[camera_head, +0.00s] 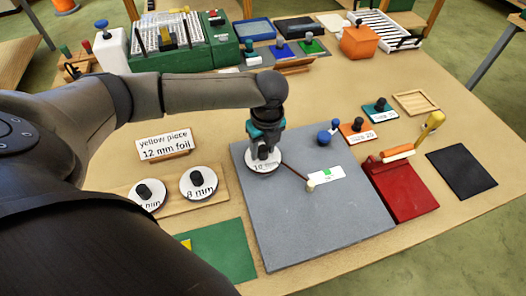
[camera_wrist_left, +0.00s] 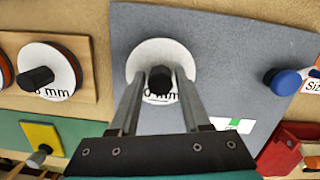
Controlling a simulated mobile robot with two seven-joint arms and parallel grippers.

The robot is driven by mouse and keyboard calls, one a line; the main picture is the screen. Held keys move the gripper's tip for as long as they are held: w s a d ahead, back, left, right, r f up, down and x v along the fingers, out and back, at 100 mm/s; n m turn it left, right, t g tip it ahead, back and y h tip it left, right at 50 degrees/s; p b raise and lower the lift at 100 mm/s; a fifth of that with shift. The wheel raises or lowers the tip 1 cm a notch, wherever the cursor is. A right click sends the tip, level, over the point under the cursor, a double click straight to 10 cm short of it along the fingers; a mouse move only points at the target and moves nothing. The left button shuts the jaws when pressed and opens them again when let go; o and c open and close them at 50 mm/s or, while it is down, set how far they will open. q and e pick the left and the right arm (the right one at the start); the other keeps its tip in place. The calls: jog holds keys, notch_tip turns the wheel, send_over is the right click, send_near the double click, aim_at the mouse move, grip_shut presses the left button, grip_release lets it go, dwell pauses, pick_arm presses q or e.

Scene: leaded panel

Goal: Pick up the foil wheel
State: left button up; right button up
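A foil wheel (camera_head: 262,165), a white disc with a black knob, is at the upper left part of the grey board (camera_head: 325,225). Its label is partly covered and seems to read 10 mm. My left gripper (camera_head: 264,148) points down over it. In the left wrist view, the gripper's fingers (camera_wrist_left: 161,82) stand on both sides of the wheel's knob and appear to touch it. I cannot tell whether the disc rests on the board. An 8 mm wheel (camera_head: 198,183) and another wheel (camera_head: 148,195) sit on a wooden base at the left. My right gripper is not in view.
A card (camera_head: 166,144) reads "yellow piece 12 mm foil". A thin rod with a pale end (camera_head: 311,187) and a white-green label (camera_head: 327,173) lie on the board. A blue knob (camera_head: 324,137) stands at its back edge. A red block (camera_head: 405,190) is at the right.

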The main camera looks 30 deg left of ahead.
aim_at(263, 148)
pick_arm(q)
grip_shut()
jog(key=shift+r, duration=0.1)
notch_tip(263, 148, up, 20)
jog(key=p, duration=0.2)
dwell(0.6)
jog(key=shift+c, duration=1)
grip_release()
grip_shut()
